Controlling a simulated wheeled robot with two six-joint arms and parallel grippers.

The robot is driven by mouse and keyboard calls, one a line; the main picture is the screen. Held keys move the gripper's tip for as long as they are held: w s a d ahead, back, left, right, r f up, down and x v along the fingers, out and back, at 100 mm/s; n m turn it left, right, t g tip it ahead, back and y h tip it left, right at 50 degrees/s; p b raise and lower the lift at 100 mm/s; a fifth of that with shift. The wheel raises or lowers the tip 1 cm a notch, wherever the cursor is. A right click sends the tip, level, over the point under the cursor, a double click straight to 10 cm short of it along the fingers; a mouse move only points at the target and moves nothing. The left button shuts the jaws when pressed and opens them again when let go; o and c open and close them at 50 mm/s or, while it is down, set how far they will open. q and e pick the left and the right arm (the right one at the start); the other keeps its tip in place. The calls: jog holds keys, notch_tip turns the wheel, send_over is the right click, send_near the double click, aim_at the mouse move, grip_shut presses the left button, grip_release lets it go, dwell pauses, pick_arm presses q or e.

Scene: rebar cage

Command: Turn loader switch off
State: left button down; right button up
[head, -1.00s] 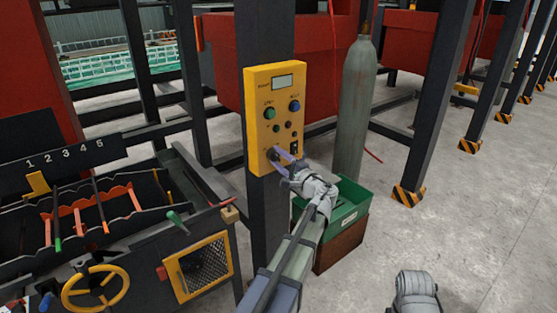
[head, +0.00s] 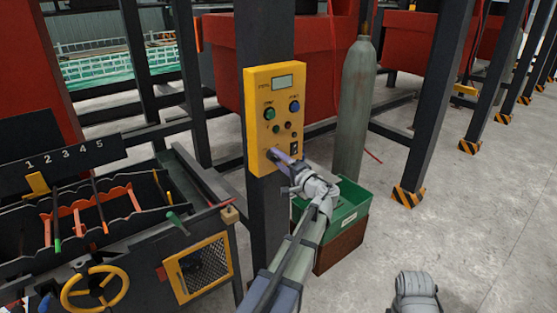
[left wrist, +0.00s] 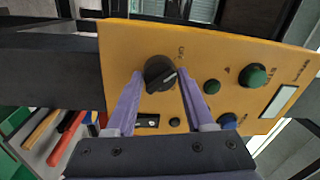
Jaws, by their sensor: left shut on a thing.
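The loader switch is a black rotary knob (left wrist: 160,73) with a pale pointer line, on the yellow control panel (head: 256,90) fixed to a dark post. It sits low on the left of the panel in the head view, where my fingers mostly hide it. My left gripper (head: 274,156) reaches the panel from the lower right. In the left wrist view its two purple fingers (left wrist: 159,78) are closed on opposite sides of the knob.
The panel also has a green button (head: 269,114), a blue button (head: 294,106), smaller buttons and a display (head: 282,82). A gas cylinder (head: 356,110) and green crate (head: 350,213) stand to the right. A machine with a yellow handwheel (head: 95,287) stands left.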

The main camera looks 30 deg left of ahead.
pick_arm(q)
jog(key=shift+c, duration=1.4)
grip_release()
jog(key=v, duration=0.7)
jog(key=shift+s+d, duration=0.2)
jog(key=shift+d, duration=0.15)
